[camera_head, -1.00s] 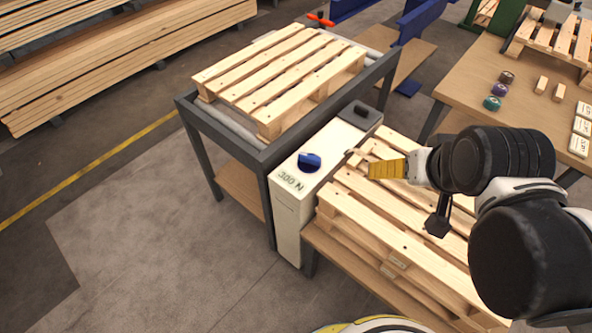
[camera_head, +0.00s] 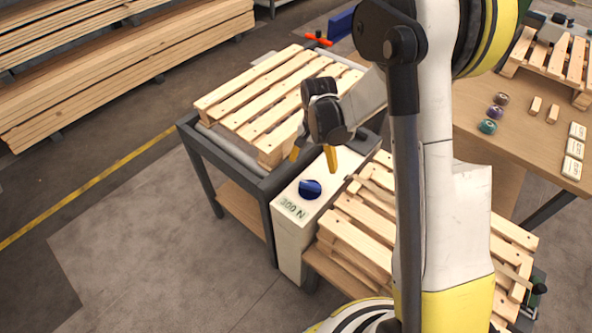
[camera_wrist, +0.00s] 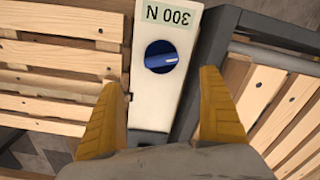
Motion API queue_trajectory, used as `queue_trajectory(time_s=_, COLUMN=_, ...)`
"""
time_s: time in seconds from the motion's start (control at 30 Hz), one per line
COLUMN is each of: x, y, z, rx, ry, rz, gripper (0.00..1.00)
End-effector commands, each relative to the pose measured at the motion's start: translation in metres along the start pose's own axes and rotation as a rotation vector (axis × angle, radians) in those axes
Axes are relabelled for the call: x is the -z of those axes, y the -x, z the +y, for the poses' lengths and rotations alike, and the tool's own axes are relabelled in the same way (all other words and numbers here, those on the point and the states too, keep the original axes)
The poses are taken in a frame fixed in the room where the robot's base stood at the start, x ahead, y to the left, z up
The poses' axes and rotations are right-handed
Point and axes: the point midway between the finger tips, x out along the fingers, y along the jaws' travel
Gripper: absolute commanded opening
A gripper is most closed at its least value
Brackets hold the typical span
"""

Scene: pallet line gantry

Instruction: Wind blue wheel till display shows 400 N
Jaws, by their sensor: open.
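The blue wheel (camera_head: 310,189) is a round knob with a raised grip bar, on top of a narrow white cabinet (camera_head: 291,240). The display (camera_head: 292,208) beside it reads 300 N, upside down in the wrist view (camera_wrist: 171,14). My gripper (camera_head: 314,163) points down over the cabinet, with its yellow fingers apart and empty. In the wrist view the wheel (camera_wrist: 161,57) lies ahead of and between the spread fingertips (camera_wrist: 160,86), not touched by them.
A pallet (camera_head: 277,90) lies on the grey-framed roller table (camera_head: 193,127) left of the cabinet. Stacked pallets (camera_head: 352,228) stand close on its right. A workbench (camera_head: 473,100) at the right holds small coloured knobs and blocks. Open floor lies at the front left.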

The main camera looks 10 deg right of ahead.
Motion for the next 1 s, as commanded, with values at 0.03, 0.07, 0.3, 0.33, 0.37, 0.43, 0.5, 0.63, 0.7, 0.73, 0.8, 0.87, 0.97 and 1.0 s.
queue_trajectory(time_s=0.03, x=0.001, y=-0.006, z=-0.001, rx=-0.004, ry=-0.007, rz=-0.006, gripper=0.90)
queue_trajectory(time_s=0.07, x=0.001, y=-0.009, z=-0.001, rx=-0.006, ry=-0.011, rz=-0.010, gripper=0.90)
queue_trajectory(time_s=0.3, x=0.001, y=-0.041, z=-0.001, rx=-0.009, ry=-0.016, rz=-0.014, gripper=0.90)
queue_trajectory(time_s=0.33, x=0.001, y=-0.048, z=-0.001, rx=-0.009, ry=-0.016, rz=-0.014, gripper=0.90)
queue_trajectory(time_s=0.37, x=0.001, y=-0.054, z=-0.001, rx=-0.009, ry=-0.016, rz=-0.014, gripper=0.90)
queue_trajectory(time_s=0.43, x=0.001, y=-0.069, z=-0.001, rx=-0.009, ry=-0.016, rz=-0.014, gripper=0.90)
queue_trajectory(time_s=0.5, x=0.000, y=-0.083, z=0.000, rx=-0.009, ry=-0.016, rz=-0.014, gripper=0.90)
queue_trajectory(time_s=0.63, x=0.000, y=-0.104, z=0.000, rx=-0.009, ry=-0.015, rz=-0.013, gripper=0.90)
queue_trajectory(time_s=0.7, x=0.000, y=-0.111, z=0.000, rx=-0.008, ry=-0.015, rz=-0.013, gripper=0.90)
queue_trajectory(time_s=0.73, x=0.000, y=-0.114, z=0.000, rx=-0.008, ry=-0.015, rz=-0.013, gripper=0.90)
queue_trajectory(time_s=0.8, x=0.000, y=-0.117, z=0.000, rx=-0.008, ry=-0.015, rz=-0.013, gripper=0.90)
queue_trajectory(time_s=0.87, x=0.000, y=-0.119, z=0.000, rx=-0.008, ry=-0.015, rz=-0.013, gripper=0.90)
queue_trajectory(time_s=0.97, x=0.000, y=-0.120, z=0.000, rx=-0.008, ry=-0.015, rz=-0.013, gripper=0.90)
queue_trajectory(time_s=1.0, x=0.000, y=-0.119, z=0.000, rx=-0.008, ry=-0.015, rz=-0.013, gripper=0.90)
